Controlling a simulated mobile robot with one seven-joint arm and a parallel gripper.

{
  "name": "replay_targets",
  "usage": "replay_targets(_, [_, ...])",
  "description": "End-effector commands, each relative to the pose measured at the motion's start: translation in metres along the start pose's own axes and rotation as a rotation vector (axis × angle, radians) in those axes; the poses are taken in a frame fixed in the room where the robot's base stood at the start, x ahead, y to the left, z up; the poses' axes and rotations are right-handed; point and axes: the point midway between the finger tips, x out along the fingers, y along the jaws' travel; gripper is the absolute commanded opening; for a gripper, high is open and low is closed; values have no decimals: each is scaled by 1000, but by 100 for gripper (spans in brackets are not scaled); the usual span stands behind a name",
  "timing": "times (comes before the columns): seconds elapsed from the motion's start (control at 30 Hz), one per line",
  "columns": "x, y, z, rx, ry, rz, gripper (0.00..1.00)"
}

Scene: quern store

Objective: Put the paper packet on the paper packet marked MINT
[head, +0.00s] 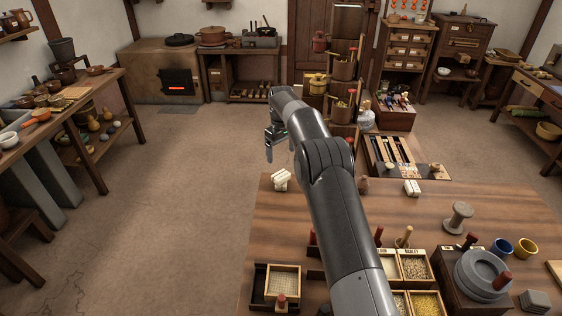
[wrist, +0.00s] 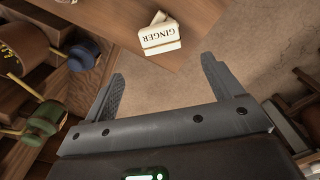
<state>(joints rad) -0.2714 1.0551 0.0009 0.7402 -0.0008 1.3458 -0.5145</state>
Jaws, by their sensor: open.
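A white paper packet marked GINGER (wrist: 160,36) lies near the table edge in the wrist view, with another pale piece (wrist: 158,18) against its far side. In the head view these show as a small white cluster (head: 280,180) at the table's far left corner; whether they are stacked or side by side I cannot tell. Another white packet (head: 412,188) lies further right on the table, its label too small to read. I can read no MINT mark. My gripper (head: 272,148) is open and empty, beyond the table's far left corner; its spread fingers show in the wrist view (wrist: 163,85).
The floor (head: 190,190) to the left is clear.

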Motion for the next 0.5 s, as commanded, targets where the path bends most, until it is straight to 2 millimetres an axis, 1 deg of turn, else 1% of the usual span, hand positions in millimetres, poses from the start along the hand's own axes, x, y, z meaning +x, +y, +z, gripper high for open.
replay_targets(0.1, [-8, 0, 0, 0, 0, 0, 85])
replay_targets(0.27, [-11, 0, 0, 1, 0, 0, 85])
replay_targets(0.33, [-16, 1, 2, 6, 3, 2, 85])
replay_targets(0.37, [-20, 1, 4, 10, 5, 3, 85])
replay_targets(0.43, [-35, 2, 10, 26, 15, 9, 85])
replay_targets(0.5, [-56, 4, 21, 49, 30, 17, 85])
